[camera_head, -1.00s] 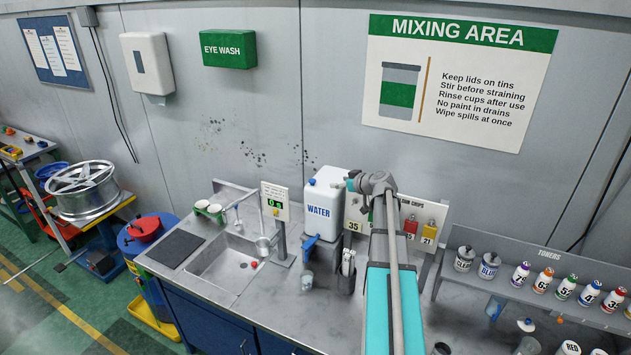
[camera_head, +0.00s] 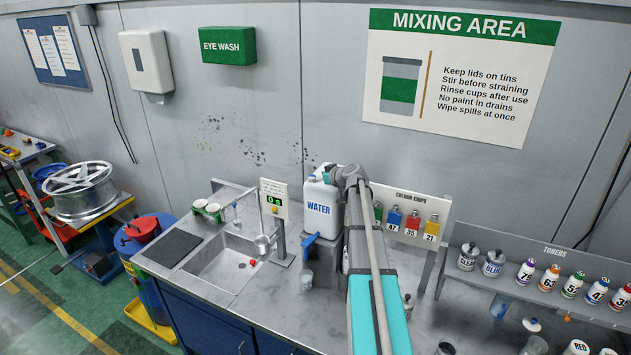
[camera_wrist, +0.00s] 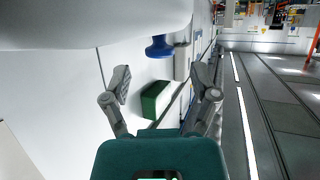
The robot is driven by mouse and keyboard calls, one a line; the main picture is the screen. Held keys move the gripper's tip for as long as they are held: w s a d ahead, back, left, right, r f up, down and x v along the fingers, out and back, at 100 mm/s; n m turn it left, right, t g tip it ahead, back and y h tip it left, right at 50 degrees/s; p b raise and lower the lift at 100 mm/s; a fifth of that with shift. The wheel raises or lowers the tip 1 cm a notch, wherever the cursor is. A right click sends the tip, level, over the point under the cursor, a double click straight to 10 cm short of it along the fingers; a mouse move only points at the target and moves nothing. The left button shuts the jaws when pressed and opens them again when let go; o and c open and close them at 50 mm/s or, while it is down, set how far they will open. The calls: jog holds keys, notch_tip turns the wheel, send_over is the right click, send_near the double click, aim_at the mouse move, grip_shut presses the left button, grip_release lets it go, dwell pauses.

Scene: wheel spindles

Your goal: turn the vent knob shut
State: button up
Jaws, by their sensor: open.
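The white water container (camera_head: 321,208) stands on the bench at the right of the sink, with a blue tap (camera_head: 309,243) low on its front. A small blue knob shows on its top (camera_head: 312,178); I take it as the vent knob. In the wrist view a blue knob (camera_wrist: 160,47) stands out from the white container surface (camera_wrist: 90,22), beyond my fingertips and roughly midway between them. My gripper (camera_wrist: 164,84) is open and empty, apart from the knob. In the head view my arm's end is at the container's top right and the fingers are not clear.
A sink (camera_head: 222,264) lies left of the container, with a small display post (camera_head: 275,200) between. A toner shelf (camera_head: 540,287) is at far right. The wall is close behind.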

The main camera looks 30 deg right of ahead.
jog(key=shift+x, duration=1.05)
grip_shut()
